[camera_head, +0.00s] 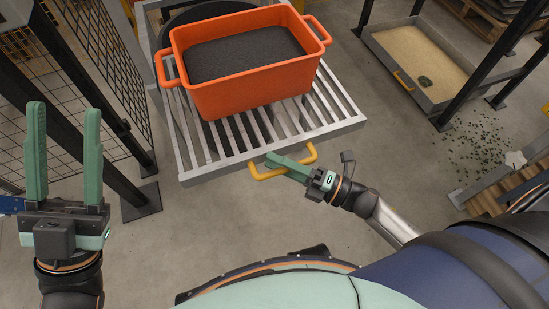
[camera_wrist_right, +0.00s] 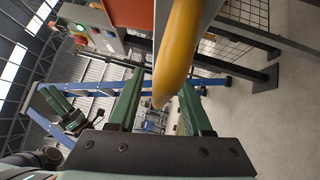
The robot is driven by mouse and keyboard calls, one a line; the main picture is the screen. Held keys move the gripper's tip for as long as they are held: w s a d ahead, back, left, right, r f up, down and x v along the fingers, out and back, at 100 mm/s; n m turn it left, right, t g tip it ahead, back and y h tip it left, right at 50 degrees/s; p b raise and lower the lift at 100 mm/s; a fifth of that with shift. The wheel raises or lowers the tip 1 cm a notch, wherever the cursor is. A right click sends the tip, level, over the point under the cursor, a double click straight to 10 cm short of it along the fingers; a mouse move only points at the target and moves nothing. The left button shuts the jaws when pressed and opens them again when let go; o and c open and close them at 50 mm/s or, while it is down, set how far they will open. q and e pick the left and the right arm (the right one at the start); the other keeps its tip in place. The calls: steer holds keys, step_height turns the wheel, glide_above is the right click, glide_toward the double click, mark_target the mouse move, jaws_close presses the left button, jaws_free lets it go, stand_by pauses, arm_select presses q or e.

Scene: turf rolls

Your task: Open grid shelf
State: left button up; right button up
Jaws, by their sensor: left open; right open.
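The grid shelf (camera_head: 222,152) is a grey slatted metal rack, with a yellow handle (camera_head: 262,176) on its front edge. My right gripper (camera_head: 279,162) is at this handle, its green fingers reaching over it. In the right wrist view the handle (camera_wrist_right: 181,50) passes between the two open fingers (camera_wrist_right: 160,103); I cannot tell whether either touches it. My left gripper (camera_head: 64,112) is open, empty and upright at the far left, away from the shelf.
An orange bin (camera_head: 255,90) with dark granules stands on the shelf. A wire mesh fence (camera_head: 112,65) and dark posts stand at left. Floor before the shelf is clear.

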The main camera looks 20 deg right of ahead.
steer(key=p+v, duration=0.1)
steer(key=v, duration=1)
steer(key=shift+s+d, duration=0.2)
steer(key=shift+d, duration=0.05)
